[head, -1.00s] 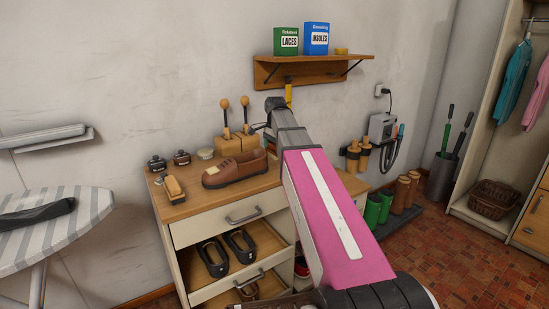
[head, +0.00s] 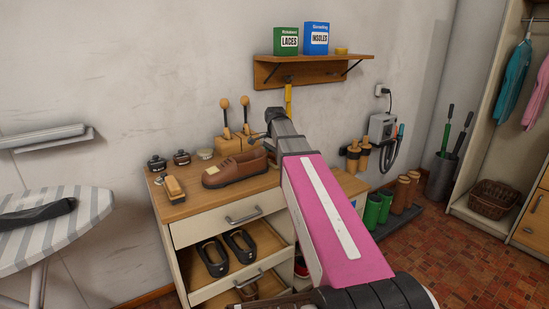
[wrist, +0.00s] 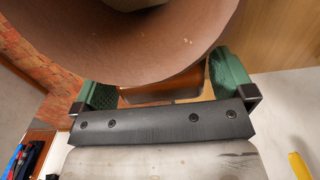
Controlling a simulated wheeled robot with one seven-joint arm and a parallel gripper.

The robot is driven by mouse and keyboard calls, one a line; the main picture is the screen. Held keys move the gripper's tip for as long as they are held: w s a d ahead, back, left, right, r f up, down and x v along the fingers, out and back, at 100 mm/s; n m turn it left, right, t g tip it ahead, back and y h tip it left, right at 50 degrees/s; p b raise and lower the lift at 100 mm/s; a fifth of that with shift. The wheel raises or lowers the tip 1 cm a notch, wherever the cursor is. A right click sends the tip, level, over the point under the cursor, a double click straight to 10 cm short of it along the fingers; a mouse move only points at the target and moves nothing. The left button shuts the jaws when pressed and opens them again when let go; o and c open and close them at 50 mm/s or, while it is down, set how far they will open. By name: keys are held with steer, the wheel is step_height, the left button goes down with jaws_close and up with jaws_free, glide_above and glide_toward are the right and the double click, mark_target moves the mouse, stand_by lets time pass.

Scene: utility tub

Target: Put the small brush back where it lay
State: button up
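In the wrist view the green fingers of my gripper (wrist: 163,88) are set wide apart. An orange-brown wooden piece (wrist: 160,93) shows between them, possibly the small brush; I cannot tell whether both fingers touch it. A large brown curved surface (wrist: 130,55), likely the brown shoe, hides the fingertips and most of that piece. In the head view the brown shoe (head: 235,169) lies on the cabinet top, and my arm hides my fingers near its right end. A wooden-backed brush (head: 174,188) and a pale-bristled brush (head: 205,153) lie left of the shoe.
Two dark tins (head: 157,163) stand at the back left of the cabinet top (head: 200,203). A wooden block (head: 230,145) with ball-topped handles stands behind the shoe. A shelf (head: 310,70) with boxes hangs above, with a yellow strip (head: 288,97) below it.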

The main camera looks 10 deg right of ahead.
steer(key=shift+r, duration=0.1)
step_height(320, 180, up, 12)
stand_by(0.5)
